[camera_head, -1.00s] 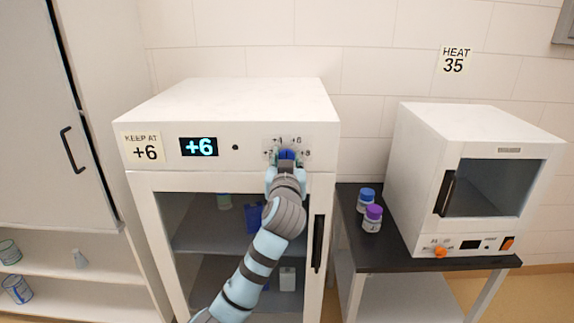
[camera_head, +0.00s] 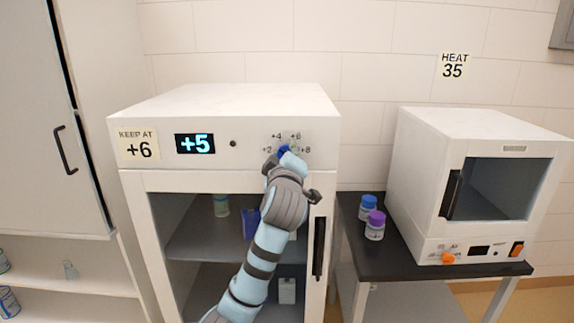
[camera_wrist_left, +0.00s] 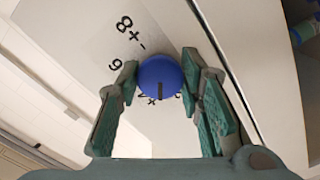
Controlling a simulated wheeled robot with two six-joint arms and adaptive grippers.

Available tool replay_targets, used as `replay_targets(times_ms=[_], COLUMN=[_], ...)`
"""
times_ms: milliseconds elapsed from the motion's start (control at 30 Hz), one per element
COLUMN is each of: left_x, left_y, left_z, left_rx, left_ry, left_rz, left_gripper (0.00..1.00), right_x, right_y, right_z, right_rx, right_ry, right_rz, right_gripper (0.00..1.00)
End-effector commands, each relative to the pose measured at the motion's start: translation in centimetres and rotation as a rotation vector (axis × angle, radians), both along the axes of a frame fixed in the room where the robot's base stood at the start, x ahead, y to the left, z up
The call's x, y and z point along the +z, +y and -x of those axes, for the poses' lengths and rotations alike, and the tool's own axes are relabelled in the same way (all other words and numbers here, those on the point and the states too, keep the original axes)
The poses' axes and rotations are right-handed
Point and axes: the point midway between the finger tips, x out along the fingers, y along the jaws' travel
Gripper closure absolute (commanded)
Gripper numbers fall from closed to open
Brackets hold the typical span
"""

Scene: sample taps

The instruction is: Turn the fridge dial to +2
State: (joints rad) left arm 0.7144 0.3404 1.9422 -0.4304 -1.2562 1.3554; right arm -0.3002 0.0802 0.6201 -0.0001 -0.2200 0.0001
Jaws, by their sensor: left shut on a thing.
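The fridge (camera_head: 225,103) is a white cabinet with a glass door. Its blue dial (camera_head: 284,149) sits at the right of the front panel, with marks +2, +4, +6 and +8 around it. The display (camera_head: 195,144) reads +5. My left gripper (camera_head: 281,157) is at the dial, its wrist tilted. In the left wrist view the round blue dial (camera_wrist_left: 160,77) with a dark pointer line lies between the fingers of my left gripper (camera_wrist_left: 161,85), which is shut on it. Part of the scale is hidden there. My right gripper is not in view.
A note (camera_head: 138,145) left of the display says KEEP AT +6. A black door handle (camera_head: 319,248) is below the dial. To the right, a white heater (camera_head: 480,185) and two bottles, blue-capped (camera_head: 368,207) and purple-capped (camera_head: 375,225), stand on a black-topped table (camera_head: 400,262).

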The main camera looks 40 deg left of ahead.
Motion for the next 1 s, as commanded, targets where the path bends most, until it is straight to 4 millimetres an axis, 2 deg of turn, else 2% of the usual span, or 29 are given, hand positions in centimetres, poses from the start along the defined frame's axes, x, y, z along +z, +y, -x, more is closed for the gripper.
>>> replay_targets(times_ms=[33, 500, 1000], left_x=[-0.4, -0.4, -0.1], left_y=[0.0, -0.1, -0.1], left_z=[0.0, -0.1, -0.1], left_rx=[-0.001, -0.001, 0.0], left_ry=[-0.024, -0.271, -0.385], left_rz=[0.032, 0.361, 0.515], left_gripper=[0.94, 0.94, 0.94], right_x=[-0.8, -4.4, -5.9], right_y=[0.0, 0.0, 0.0], right_z=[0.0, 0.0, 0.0], right_rx=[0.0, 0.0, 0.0], right_ry=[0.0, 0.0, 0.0], right_rz=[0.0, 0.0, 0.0], right_gripper=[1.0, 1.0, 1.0])
